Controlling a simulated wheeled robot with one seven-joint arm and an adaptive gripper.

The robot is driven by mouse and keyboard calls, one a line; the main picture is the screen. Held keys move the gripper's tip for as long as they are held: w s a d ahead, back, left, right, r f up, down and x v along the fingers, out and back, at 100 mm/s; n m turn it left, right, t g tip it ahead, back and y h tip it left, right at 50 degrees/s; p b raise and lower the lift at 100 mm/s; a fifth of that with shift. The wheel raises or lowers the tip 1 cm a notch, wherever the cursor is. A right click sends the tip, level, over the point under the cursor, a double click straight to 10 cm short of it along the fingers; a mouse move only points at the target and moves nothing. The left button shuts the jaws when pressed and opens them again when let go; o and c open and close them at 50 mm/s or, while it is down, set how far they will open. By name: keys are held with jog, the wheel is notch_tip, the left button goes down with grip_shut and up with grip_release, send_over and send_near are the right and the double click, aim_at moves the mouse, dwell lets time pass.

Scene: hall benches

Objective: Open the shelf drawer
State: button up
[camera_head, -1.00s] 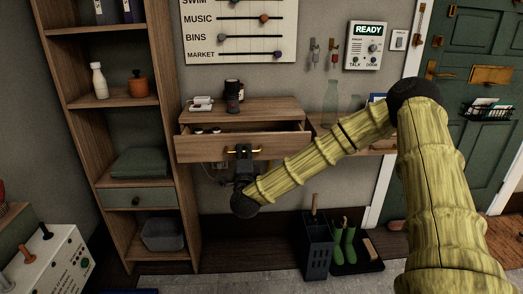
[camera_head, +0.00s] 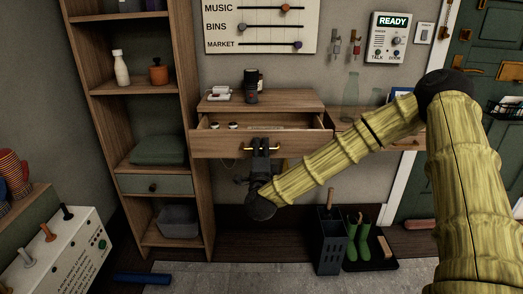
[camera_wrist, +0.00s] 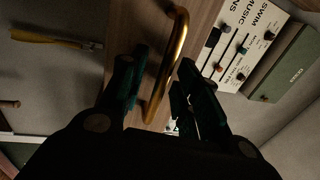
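A wooden drawer (camera_head: 220,145) with a brass handle (camera_head: 262,148) sticks out of the small wall cabinet (camera_head: 217,104). It stands partly open, with small white items inside. My gripper (camera_head: 260,149) is at this handle, coming from below. In the wrist view the brass handle (camera_wrist: 167,70) passes between my two dark fingers (camera_wrist: 158,90), which are apart on either side of it. I cannot tell whether either finger touches it. A second, green-fronted drawer (camera_head: 136,184) with a dark knob sits in the tall shelf unit (camera_head: 190,95) at left, and it looks shut.
A dark jar (camera_head: 251,86) and white items stand on the cabinet top. A dark bin (camera_head: 331,243) and green boots (camera_head: 357,238) stand on the floor at right. A lever box (camera_head: 60,255) is at lower left. Floor before the cabinet looks open.

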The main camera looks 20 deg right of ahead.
jog(key=v, duration=1.2)
jog(key=shift+r, duration=0.1)
